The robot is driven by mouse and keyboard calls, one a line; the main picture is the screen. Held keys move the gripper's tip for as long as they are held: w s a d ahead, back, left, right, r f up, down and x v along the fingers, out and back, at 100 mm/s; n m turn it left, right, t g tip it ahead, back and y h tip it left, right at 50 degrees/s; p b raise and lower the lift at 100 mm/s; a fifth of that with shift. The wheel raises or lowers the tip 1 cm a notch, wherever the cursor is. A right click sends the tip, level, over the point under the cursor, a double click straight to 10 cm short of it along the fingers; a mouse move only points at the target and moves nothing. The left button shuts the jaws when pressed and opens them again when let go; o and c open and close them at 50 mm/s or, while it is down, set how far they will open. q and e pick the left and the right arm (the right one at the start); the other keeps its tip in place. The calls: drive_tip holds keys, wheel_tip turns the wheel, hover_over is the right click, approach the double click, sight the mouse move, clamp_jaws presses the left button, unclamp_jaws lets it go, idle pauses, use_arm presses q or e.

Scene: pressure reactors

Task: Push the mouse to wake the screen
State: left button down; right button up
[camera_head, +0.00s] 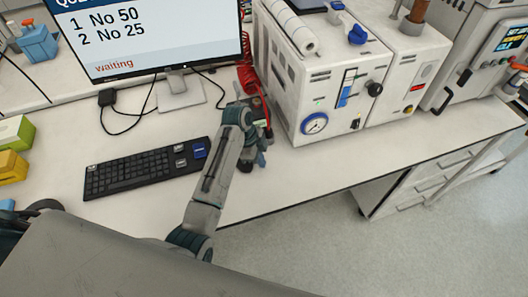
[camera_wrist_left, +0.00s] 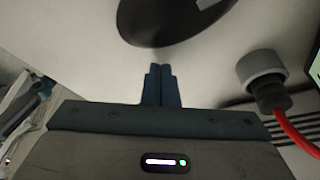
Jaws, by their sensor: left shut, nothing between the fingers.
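The monitor (camera_head: 150,38) is lit and shows a short list with "waiting" in red. A dark oval thing, which looks like the mouse (camera_wrist_left: 172,18), lies at the top of the left wrist view, partly cut off. My left gripper (camera_wrist_left: 160,68) is shut and empty, its fingertips just short of the oval's near edge with a small gap in the picture. In the head view the left gripper (camera_head: 262,158) is low over the bench, right of the keyboard (camera_head: 140,172). My arm mostly hides the mouse there. My right gripper is not in view.
A white machine with a gauge (camera_head: 315,124) stands close to the right of my gripper. A grey plug with a red cable (camera_wrist_left: 262,75) shows beside the fingers. The bench's front edge is near. Yellow (camera_head: 12,166) and green (camera_head: 14,133) boxes sit at left.

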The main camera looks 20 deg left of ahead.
use_arm(q)
drive_tip(key=shift+a, duration=0.85)
drive_tip(key=shift+a+f, duration=0.1)
drive_tip(key=shift+a, duration=0.05)
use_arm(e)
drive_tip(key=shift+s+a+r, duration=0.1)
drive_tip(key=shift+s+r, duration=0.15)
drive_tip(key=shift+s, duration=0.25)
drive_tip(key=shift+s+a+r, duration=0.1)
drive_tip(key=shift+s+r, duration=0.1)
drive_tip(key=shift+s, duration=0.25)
use_arm(q)
drive_tip(key=shift+p, duration=0.3)
drive_tip(key=shift+a+p, duration=0.55)
drive_tip(key=shift+a, duration=0.35)
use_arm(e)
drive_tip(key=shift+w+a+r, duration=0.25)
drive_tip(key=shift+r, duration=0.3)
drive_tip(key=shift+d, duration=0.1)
